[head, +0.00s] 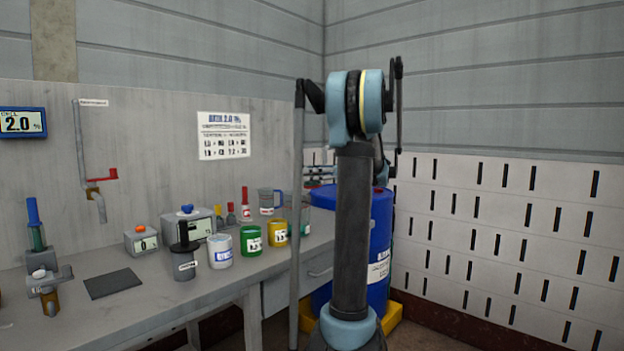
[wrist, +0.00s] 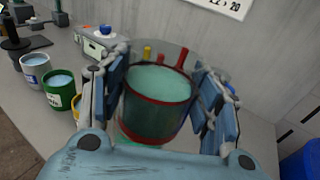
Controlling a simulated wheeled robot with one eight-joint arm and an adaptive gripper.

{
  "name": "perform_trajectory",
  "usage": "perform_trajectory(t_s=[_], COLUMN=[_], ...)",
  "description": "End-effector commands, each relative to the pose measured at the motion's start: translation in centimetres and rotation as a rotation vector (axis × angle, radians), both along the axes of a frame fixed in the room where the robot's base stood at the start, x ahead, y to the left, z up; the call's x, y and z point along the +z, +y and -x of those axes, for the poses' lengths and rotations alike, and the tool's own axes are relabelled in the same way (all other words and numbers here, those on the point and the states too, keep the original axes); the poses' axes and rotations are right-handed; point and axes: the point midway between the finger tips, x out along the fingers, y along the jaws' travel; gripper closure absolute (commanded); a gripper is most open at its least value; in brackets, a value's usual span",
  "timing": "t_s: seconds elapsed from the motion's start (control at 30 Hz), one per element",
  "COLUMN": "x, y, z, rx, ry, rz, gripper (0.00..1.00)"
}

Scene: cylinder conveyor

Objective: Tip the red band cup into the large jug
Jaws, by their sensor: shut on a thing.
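The red band cup (wrist: 157,112) is see-through, with dark red bands and pale green liquid in it. In the wrist view my gripper (wrist: 158,88) is shut on its sides, one finger left and one right. My arm hides most of the gripper there.
White (head: 220,252), green (head: 251,246) and yellow (head: 277,234) cups stand along the bench's front edge. Small bottles with red tops (head: 246,212) stand near the wall. A blue drum (head: 380,240) is right of the bench. A dark mat (head: 112,284) lies bare at left.

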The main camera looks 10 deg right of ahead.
Motion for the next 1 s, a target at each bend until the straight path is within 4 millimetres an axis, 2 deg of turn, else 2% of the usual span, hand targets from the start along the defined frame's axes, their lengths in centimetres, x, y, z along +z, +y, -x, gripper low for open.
perform_trajectory(t_s=[0.17,0.33,0.67,0.9,1.0], x=[0.56,0.06,0.88,0.21,0.51], y=[-0.05,-0.05,-0.05,0.14,0.21], z=[0.02,0.02,-0.01,-0.15,-0.2], rx=[0.0,0.002,0.0,-0.001,-0.001], ry=[0.04,0.101,0.166,0.228,0.246], rz=[0.088,0.228,0.374,0.511,0.554], gripper=[0.85,0.85,0.85,0.85,0.85])
